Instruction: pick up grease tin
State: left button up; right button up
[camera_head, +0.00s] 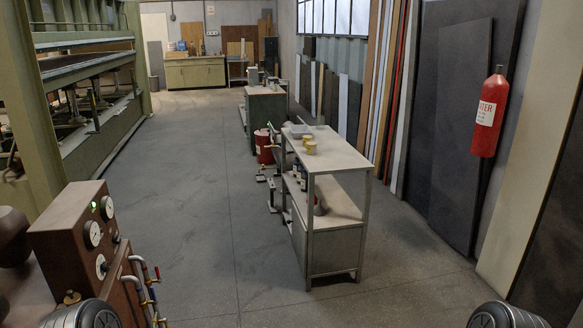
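Two small yellow tins stand close together on the top of a grey metal shelf unit (340,160) in the middle of the view. One yellow tin (311,148) is nearer and the other yellow tin (306,139) is just behind it. They are too small for me to read a label, so I cannot tell which is the grease tin. Neither of my grippers is in view. Only rounded dark parts of my arms show at the bottom left and bottom right corners.
A grey tray (298,130) sits behind the tins. Bottles (301,177) stand on the shelf below. A brown gauge panel (85,240) is at the near left. A red extinguisher (489,113) hangs right. The grey floor (195,200) left of the shelf is clear.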

aim_at(311, 146)
jog(key=i, duration=0.65)
jog(key=i+u, duration=0.15)
jog(key=i, duration=0.55)
jog(key=i+l, duration=0.15)
jog(key=i, duration=0.5)
jog(key=i+l+u, duration=0.1)
jog(key=i, duration=0.6)
jog(key=i+j+u, duration=0.3)
jog(key=i+u, duration=0.15)
jog(key=i, duration=0.15)
jog(key=i+j+u, duration=0.15)
jog(key=i+u, duration=0.3)
jog(key=i, duration=0.15)
jog(key=i+l+u, duration=0.1)
jog(key=i+u, duration=0.35)
jog(key=i, duration=0.15)
jog(key=i+l+u, duration=0.4)
jog(key=i, duration=0.15)
jog(key=i+u, duration=0.3)
jog(key=i, duration=0.5)
jog(key=z, duration=4.4)
